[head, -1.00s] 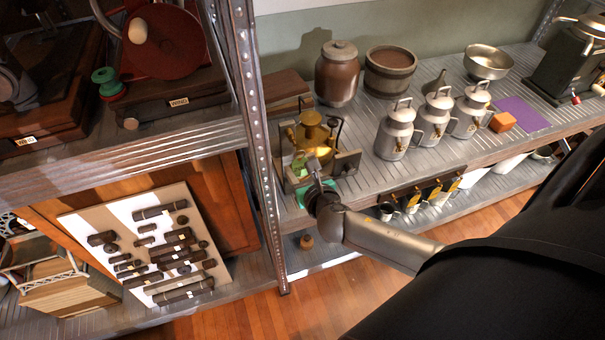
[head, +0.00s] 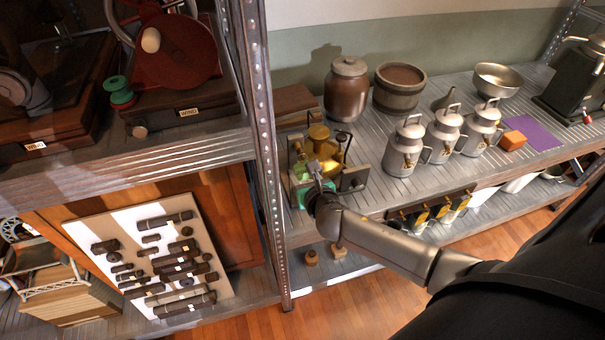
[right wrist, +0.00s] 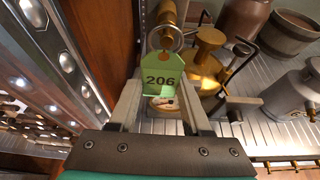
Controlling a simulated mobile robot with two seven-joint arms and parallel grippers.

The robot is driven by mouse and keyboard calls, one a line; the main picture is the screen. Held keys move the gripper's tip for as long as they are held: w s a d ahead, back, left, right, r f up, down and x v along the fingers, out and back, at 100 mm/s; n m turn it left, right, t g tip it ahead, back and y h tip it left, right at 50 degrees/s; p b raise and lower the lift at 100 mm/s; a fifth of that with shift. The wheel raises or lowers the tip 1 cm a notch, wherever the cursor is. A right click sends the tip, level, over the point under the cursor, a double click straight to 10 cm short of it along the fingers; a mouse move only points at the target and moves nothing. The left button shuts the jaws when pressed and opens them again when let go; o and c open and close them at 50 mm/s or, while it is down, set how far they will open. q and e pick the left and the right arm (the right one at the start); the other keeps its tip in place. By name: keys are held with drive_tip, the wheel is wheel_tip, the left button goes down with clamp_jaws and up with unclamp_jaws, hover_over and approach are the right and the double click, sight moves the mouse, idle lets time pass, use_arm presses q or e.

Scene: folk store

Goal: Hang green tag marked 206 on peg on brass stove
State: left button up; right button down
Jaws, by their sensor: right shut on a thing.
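The green tag marked 206 (right wrist: 160,80) is held between the fingers of my right gripper (right wrist: 158,100), with its number facing the wrist camera. Its metal ring (right wrist: 180,38) stands up above it and overlaps a brass upright (right wrist: 167,12) in the picture; I cannot tell whether the ring is around it or only in front. The brass stove (head: 322,145) stands at the left end of the grey shelf, just beyond my right gripper (head: 316,174). It also shows in the right wrist view (right wrist: 207,65). The tag (head: 300,172) is small and partly hidden in the head view. My left gripper is not in view.
A perforated metal shelf post (head: 262,120) stands close left of the stove. Milk cans (head: 404,148), a brown crock (head: 347,90) and a wooden tub (head: 398,88) stand to the right. Hooks with yellow tags (head: 430,210) line the shelf's front edge.

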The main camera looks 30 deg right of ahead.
idle(0.4)
drive_tip(key=shift+c, duration=1.4)
unclamp_jaws()
drive_tip(key=shift+s, duration=0.1)
